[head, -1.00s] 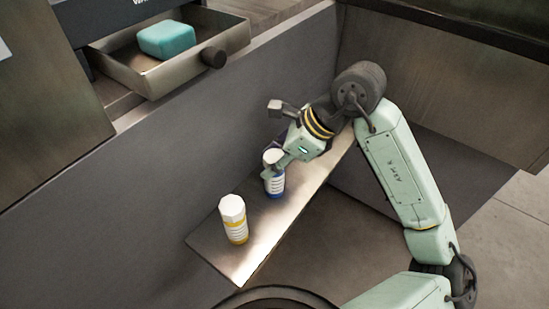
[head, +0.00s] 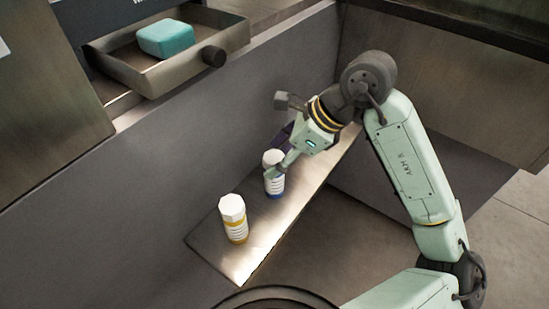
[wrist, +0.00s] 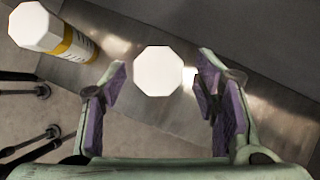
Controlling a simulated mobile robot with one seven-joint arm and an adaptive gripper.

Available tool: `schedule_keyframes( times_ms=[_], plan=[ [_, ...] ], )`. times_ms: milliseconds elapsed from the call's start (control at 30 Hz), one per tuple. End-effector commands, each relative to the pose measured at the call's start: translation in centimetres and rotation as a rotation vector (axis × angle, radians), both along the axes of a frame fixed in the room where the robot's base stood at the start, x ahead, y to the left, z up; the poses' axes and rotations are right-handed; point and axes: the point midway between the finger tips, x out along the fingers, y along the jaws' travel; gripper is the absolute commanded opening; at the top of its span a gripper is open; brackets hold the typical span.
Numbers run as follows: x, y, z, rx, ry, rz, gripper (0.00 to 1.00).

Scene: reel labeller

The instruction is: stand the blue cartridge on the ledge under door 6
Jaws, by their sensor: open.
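The blue cartridge (head: 274,175) stands upright on a narrow metal ledge (head: 230,262); it has a white cap, a white label and a blue lower band. My gripper (head: 281,160) is open at the cartridge. In the wrist view the cartridge's white octagonal cap (wrist: 158,71) shows between and just beyond the two purple-padded fingers (wrist: 161,93), with a gap on each side. The cartridge's lower body is hidden under its cap there. No door number is readable in these frames.
A yellow-banded cartridge (head: 234,219) stands on the same ledge, towards its near end; it also shows in the wrist view (wrist: 70,42). An open drawer (head: 165,80) with a teal block (head: 167,40) juts out above left. A grey wall (head: 190,140) runs behind the ledge.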

Motion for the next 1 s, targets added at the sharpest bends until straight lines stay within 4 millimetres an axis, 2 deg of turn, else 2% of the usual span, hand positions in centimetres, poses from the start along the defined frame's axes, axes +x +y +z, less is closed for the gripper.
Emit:
schedule_keyframes(
  times_ms=[300, 433, 633, 1000],
  plan=[
    [-0.9, -3.7, 5.7, -0.002, -0.001, -0.003, 0.56],
    [-1.1, -4.7, 7.4, -0.001, 0.0, -0.003, 0.56],
    [-1.3, -5.3, 8.4, 0.0, 0.001, 0.0, 0.56],
    [-1.3, -5.3, 8.4, 0.0, 0.001, 0.001, 0.56]
  ],
)
